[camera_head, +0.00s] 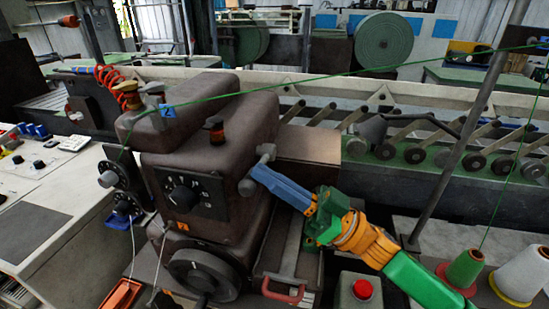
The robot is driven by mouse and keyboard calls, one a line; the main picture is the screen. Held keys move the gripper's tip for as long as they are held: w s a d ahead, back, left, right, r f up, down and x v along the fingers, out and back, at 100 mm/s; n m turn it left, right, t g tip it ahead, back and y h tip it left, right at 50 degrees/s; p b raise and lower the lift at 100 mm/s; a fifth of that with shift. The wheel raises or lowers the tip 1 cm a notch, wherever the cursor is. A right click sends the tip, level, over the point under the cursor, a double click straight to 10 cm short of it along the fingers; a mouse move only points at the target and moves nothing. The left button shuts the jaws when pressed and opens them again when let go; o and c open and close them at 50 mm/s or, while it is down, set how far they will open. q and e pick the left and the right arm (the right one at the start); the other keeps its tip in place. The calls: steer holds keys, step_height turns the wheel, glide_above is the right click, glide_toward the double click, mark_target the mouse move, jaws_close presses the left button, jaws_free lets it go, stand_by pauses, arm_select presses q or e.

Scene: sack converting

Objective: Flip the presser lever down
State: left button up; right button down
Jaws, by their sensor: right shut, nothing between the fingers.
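A brown sewing machine head (215,150) stands left of the middle. A short grey lever (266,153) with a rounded end sticks out from its right side, tilted, its upper end to the right; it looks like the presser lever. My right gripper (256,172), with blue fingers on a green and orange wrist, reaches in from the lower right. Its fingers are shut and empty, and their tips are at the lever's middle. They overlap part of it, and I cannot tell whether they touch. My left gripper is not in view.
A green thread (330,76) runs over the machine head. Below my right arm are a red push button (363,289) and a red-handled part (284,291). Thread cones (522,275) stand at the lower right. A roller conveyor (440,155) runs behind. A handwheel (203,276) is at the front.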

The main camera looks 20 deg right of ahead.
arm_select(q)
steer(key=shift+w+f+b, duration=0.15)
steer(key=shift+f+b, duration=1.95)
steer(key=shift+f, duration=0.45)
arm_select(e)
steer(key=shift+f+n+g+y, duration=0.35)
steer(key=shift+f+n+g, duration=0.35)
steer(key=shift+n, duration=0.45)
steer(key=shift+f+n+g+y, duration=0.5)
steer(key=shift+n+g, duration=0.35)
steer(key=shift+n, duration=0.35)
steer(key=shift+f+n+g+y, duration=0.25)
steer(key=shift+f+n+g, duration=0.45)
steer(key=shift+n, duration=0.45)
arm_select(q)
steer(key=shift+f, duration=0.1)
